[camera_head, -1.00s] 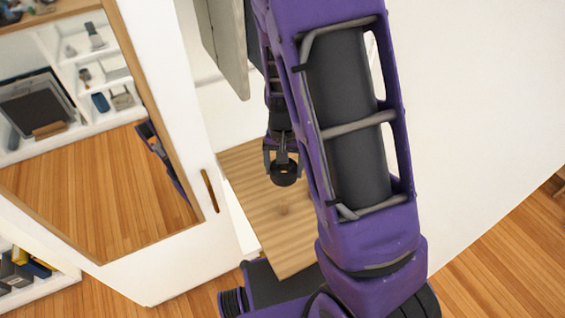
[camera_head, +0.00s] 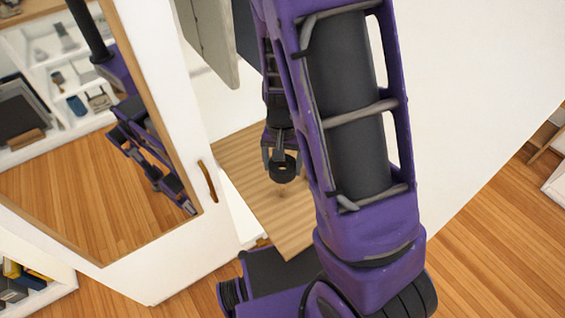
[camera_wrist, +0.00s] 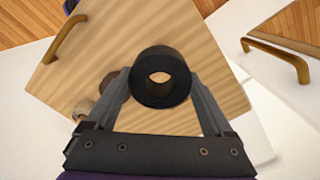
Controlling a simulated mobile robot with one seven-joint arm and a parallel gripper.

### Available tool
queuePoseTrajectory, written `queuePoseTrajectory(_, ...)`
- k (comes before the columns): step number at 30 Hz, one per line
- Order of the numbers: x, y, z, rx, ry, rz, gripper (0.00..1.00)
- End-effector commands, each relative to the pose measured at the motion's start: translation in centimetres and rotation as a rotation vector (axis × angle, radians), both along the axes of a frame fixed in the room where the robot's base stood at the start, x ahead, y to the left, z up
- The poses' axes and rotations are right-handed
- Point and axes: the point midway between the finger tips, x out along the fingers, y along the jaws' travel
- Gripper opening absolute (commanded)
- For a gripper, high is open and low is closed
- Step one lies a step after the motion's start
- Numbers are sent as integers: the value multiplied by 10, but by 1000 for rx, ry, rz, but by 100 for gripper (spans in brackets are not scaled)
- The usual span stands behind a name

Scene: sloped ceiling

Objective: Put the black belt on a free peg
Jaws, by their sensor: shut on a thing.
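The black belt (camera_head: 283,175) is rolled into a thick ring. My gripper (camera_head: 281,163) is shut on it and holds it above a wooden surface in the head view. In the wrist view the belt (camera_wrist: 160,98) sits between the two fingers of my gripper (camera_wrist: 159,77), its round hole facing the camera. No peg can be made out for certain. A brown rounded thing (camera_wrist: 111,84) and a paler one (camera_wrist: 84,107) show beside the left finger, partly hidden; I cannot tell what they are.
The striped wooden surface (camera_head: 238,165) lies below my gripper. A white mirrored door (camera_head: 180,255) with a wooden handle (camera_head: 207,181) stands to the left. A pale grey panel (camera_head: 207,45) hangs above. A white wall (camera_head: 465,90) is to the right.

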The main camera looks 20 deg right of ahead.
Motion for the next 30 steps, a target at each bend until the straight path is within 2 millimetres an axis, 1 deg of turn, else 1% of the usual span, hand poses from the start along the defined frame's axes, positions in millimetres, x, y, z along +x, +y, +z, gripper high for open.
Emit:
queuePoseTrajectory(5,0,0,-6,0,1,-1,23)
queuePoseTrajectory(30,0,0,-64,0,0,-1,23)
